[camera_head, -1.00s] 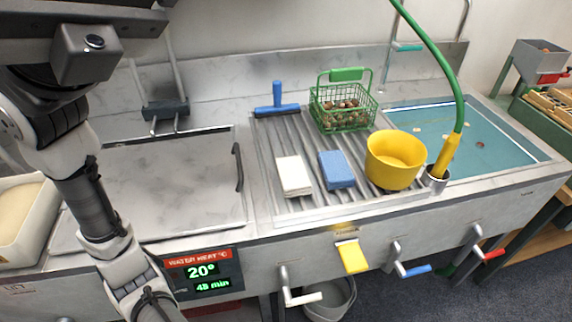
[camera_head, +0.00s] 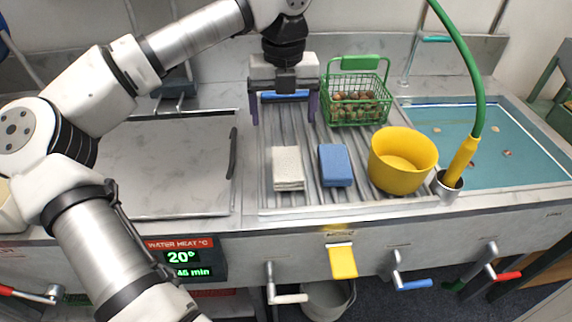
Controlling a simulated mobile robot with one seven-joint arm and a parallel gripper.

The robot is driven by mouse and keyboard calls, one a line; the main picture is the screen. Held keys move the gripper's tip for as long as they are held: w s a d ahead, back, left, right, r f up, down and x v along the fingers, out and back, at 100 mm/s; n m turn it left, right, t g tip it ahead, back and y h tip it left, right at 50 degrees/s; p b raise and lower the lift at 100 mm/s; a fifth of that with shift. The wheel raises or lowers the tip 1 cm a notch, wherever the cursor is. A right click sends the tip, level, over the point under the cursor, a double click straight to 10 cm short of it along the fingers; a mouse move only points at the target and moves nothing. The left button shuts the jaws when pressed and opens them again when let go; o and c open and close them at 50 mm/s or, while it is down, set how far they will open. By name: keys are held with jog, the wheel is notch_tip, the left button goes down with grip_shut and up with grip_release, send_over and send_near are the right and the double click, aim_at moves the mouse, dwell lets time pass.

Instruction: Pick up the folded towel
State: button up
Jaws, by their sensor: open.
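The folded towel (camera_head: 287,168) is a small white, flat, textured rectangle. It lies on the ribbed metal drainboard, left of a blue sponge (camera_head: 335,165). My gripper (camera_head: 284,119) hangs above the back of the drainboard, pointing down, with its two purple fingers spread wide apart. It is behind the towel in the picture, apart from it, and nothing shows between the fingers. A blue-handled squeegee (camera_head: 285,96) is partly hidden behind my gripper.
A yellow bucket (camera_head: 402,172) stands right of the sponge. A green basket of chestnuts (camera_head: 354,115) stands behind. A hose with a yellow nozzle (camera_head: 459,160) rests in a holder beside a water basin (camera_head: 500,170). A closed metal lid (camera_head: 160,170) with a dark handle lies left.

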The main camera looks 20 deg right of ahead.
send_over(287, 163)
jog(key=f, duration=0.3)
jog(key=f+p, duration=0.1)
jog(key=f, duration=0.3)
jog(key=shift+w+a, duration=0.1)
jog(key=shift+a, duration=0.1)
jog(key=shift+d+f+p, duration=0.2)
jog(key=shift+f+p, duration=0.7)
jog(key=shift+f, duration=1.95)
jog(key=c, duration=1.2)
jog(key=shift+o, duration=0.2)
jog(key=shift+r, duration=0.15)
notch_tip(287, 163, up, 20)
jog(key=b, duration=0.2)
jog(key=shift+b, duration=0.4)
